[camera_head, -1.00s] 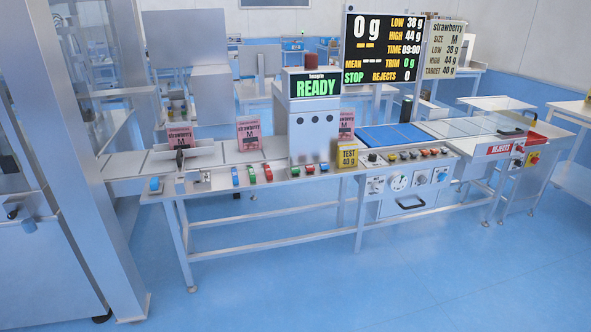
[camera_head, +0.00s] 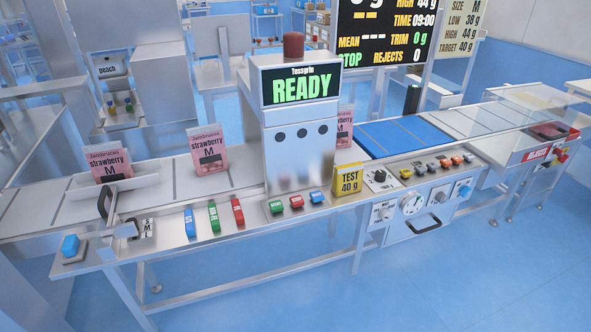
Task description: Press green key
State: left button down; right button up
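A green key (camera_head: 276,207) sits on the front ledge of the bench, below the sealing machine (camera_head: 294,140). A red key (camera_head: 296,202) and a blue key (camera_head: 316,197) stand to its right in the same row. Further left on the ledge is a second green thing, an upright green bar (camera_head: 213,216), between a blue bar (camera_head: 190,222) and a red bar (camera_head: 237,211). The machine's screen (camera_head: 300,88) reads READY in green. Neither of my grippers shows in the head view, and nothing touches the keys.
Pink strawberry pouches (camera_head: 209,158) stand on the conveyor (camera_head: 245,167). A yellow TEST 40 g block (camera_head: 348,182) is right of the keys. A blue button (camera_head: 70,246) is at the ledge's left end. The floor (camera_head: 400,290) in front is clear.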

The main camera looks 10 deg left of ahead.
aim_at(276, 206)
jog(key=i+j+z, duration=0.1)
jog(key=i, duration=0.25)
jog(key=i+j+z, duration=0.1)
jog(key=i+j, duration=0.15)
jog(key=i, duration=0.15)
jog(key=i+j, duration=0.2)
jog(key=i, duration=0.15)
jog(key=l+z, duration=0.05)
